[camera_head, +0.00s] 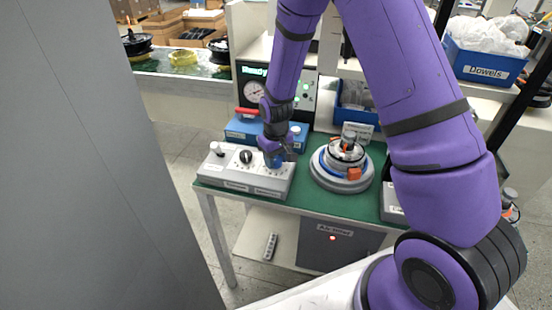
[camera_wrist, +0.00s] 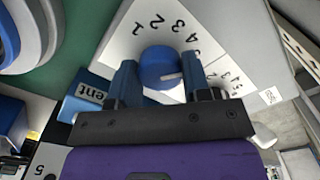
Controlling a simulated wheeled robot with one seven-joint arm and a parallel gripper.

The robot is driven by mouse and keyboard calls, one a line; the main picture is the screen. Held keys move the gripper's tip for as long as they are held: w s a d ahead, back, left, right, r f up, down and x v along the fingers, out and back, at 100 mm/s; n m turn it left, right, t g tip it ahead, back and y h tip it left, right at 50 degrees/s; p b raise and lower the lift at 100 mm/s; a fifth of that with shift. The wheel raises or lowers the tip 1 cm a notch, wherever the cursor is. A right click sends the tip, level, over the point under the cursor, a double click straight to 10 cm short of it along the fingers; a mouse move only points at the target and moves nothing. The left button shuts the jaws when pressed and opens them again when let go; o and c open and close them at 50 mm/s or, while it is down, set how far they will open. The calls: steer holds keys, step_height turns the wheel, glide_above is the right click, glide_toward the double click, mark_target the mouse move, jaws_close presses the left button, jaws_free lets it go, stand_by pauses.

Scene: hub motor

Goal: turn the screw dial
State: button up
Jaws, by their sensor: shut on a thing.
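A grey control box (camera_head: 228,176) stands at the front left of the green-topped table. A blue dial (camera_head: 274,161) sits on its right part; it is large in the wrist view (camera_wrist: 158,66), with printed numbers around it and a white mark pointing right. My gripper (camera_head: 277,155) reaches down over this dial. In the wrist view my gripper's two dark fingers (camera_wrist: 161,78) stand on either side of the dial, shut on it. The labels on the box front are too small to read surely. The near side of the dial is partly hidden by my gripper.
A black dial (camera_head: 246,157) and a pale knob (camera_head: 216,148) are on the same box. A round grey fixture (camera_head: 343,180) with a motor part stands to the right. A blue box (camera_head: 243,128) and a gauge panel (camera_head: 254,92) are behind.

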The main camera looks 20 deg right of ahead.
mark_target(276, 159)
steer(key=shift+m, duration=1.2)
steer(key=o, duration=0.9)
step_height(276, 159, up, 11)
steer(key=shift+f, duration=0.1)
